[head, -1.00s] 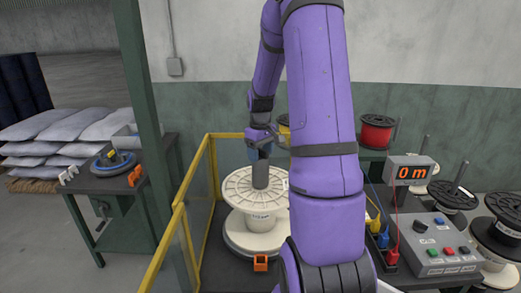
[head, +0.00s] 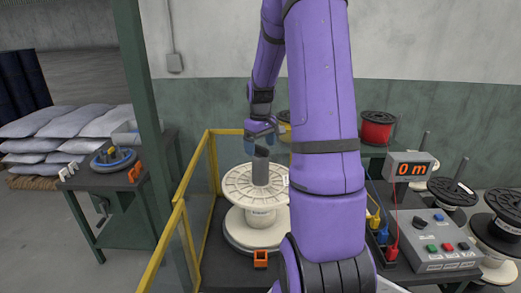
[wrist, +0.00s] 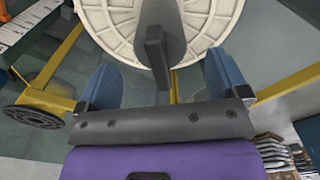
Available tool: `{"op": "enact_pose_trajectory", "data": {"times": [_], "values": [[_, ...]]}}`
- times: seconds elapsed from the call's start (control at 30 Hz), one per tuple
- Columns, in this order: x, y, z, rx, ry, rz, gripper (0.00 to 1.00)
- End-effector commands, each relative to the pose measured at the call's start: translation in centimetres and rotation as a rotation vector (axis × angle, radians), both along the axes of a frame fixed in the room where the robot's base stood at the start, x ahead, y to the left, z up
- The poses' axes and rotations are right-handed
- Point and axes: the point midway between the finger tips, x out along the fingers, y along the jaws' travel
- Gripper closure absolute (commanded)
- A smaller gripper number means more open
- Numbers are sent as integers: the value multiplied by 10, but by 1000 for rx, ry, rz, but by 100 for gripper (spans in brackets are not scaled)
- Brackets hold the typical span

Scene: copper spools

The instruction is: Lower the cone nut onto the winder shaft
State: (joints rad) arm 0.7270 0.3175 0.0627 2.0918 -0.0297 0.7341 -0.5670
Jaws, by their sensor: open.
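The cone nut (head: 261,170) appears as a dark grey upright piece at the centre of a white spool (head: 240,183) in the head view. In the wrist view the nut (wrist: 158,45) has a narrow flat grip and stands over the spool's top flange (wrist: 100,22). The winder shaft is hidden, so how far the nut sits down on it cannot be told. My gripper (head: 265,142) is just above the nut. In the wrist view its blue fingers (wrist: 163,65) are spread, one on each side of the nut's grip, with gaps on both sides.
Yellow guard rails (head: 183,205) run left of the winder. A control box (head: 432,238) and a meter reading 0 m (head: 410,169) stand to the right, near other spools (head: 497,235). A small orange block (head: 260,258) is in front of the spool. A green side table (head: 120,178) stands left.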

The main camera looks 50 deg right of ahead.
Motion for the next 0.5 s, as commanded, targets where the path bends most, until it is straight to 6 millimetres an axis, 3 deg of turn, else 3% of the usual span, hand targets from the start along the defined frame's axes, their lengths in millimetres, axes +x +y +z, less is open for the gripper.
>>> {"op": "enact_pose_trajectory", "data": {"times": [0.3,0.5], "values": [[1,0,60,-2,-4,0,8],[0,0,82,-1,-2,0,8]]}}
